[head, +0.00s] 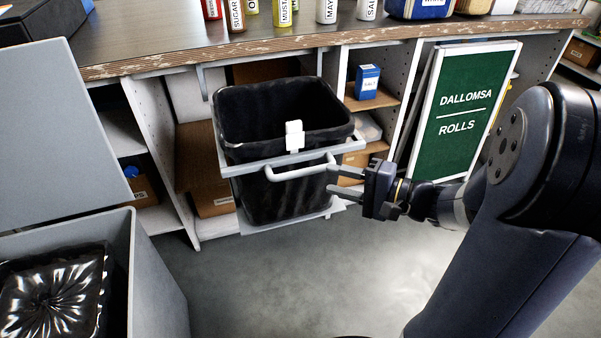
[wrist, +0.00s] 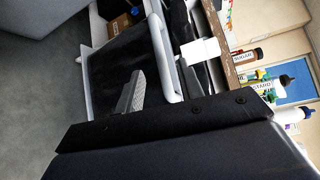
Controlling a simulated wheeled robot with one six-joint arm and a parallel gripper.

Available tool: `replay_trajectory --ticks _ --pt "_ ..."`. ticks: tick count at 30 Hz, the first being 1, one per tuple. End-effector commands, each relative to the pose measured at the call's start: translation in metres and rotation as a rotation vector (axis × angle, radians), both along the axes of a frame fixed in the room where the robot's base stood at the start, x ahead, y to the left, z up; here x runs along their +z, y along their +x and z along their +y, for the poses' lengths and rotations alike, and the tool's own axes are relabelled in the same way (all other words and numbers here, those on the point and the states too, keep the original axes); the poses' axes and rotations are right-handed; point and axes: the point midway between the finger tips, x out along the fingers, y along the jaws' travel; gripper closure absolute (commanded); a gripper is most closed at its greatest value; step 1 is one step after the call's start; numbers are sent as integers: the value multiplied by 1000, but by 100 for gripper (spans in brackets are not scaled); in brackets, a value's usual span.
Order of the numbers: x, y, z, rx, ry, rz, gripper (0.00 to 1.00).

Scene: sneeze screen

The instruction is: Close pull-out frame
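The pull-out frame (head: 222,160) is a light grey frame extended from under the counter, holding a black bin (head: 285,200). A white clip (head: 294,136) sits on the bin's front rim. The frame's grey bar handle (head: 290,174) faces outward; it also shows in the wrist view (wrist: 163,60). My gripper (head: 335,180) is at the right end of the handle, its two fingers apart and nothing visibly held. Whether a finger touches the handle I cannot tell.
A green menu board (head: 458,112) leans right of the frame, close behind my arm. A grey box with a black liner (head: 55,295) stands at front left. Condiment bottles (head: 283,12) stand on the counter (head: 150,50). The floor (head: 290,270) before the frame is clear.

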Motion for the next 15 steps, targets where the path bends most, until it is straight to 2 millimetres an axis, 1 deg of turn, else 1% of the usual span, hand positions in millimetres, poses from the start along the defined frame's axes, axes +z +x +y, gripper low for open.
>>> replay_trajectory --ticks 1,6,12,15 --pt "-2 3 8 6 1 0 64" --pt "-6 15 32 7 1 1 64" --pt "-10 29 57 6 0 2 64" --pt "-12 35 66 4 0 1 64"
